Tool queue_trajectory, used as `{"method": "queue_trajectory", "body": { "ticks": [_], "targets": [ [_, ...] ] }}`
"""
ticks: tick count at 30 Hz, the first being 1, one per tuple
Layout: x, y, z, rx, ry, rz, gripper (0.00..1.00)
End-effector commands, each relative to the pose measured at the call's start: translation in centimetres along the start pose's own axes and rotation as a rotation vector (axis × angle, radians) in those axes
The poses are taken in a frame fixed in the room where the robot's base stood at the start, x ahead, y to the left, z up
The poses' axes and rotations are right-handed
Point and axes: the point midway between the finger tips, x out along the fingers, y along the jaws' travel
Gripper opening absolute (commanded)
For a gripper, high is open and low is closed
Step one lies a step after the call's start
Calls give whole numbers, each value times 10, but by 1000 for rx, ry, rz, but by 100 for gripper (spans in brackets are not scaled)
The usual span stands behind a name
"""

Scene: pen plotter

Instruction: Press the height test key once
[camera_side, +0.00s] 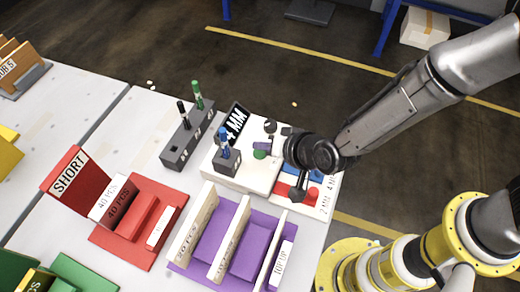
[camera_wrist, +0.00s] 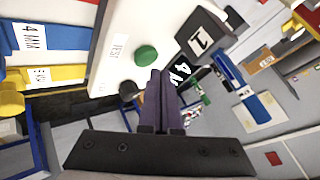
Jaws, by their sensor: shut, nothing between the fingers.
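The green round key (camera_side: 260,154) sits on the white plotter unit (camera_side: 235,177). In the wrist view the green key (camera_wrist: 146,54) stands beside a small white label (camera_wrist: 119,47) that seems to read TEST. My gripper (camera_side: 259,145) is shut and empty, with dark purple fingers pointing at the key's area. In the wrist view the fingertips (camera_wrist: 161,73) appear just below and right of the key. I cannot tell whether they touch it. A black knob (camera_wrist: 128,90) is left of the fingertips.
A black 4 MM sign (camera_side: 235,122) and a grey block holding a blue pen (camera_side: 224,145) stand close by. A grey pen rack (camera_side: 187,142), red tray (camera_side: 115,240) and purple tray (camera_side: 190,262) surround the unit. Blue and red blocks lie right of it.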

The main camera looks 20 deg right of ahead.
Motion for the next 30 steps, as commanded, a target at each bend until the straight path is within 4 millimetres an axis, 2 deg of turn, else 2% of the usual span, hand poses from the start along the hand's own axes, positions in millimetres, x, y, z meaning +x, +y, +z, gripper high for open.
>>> {"method": "queue_trajectory", "body": {
  "ticks": [17, 30],
  "targets": [
    [-32, -24, -24, 1, 2, -2, 0],
    [-35, -25, -25, 0, 0, -1, 0]
  ]
}}
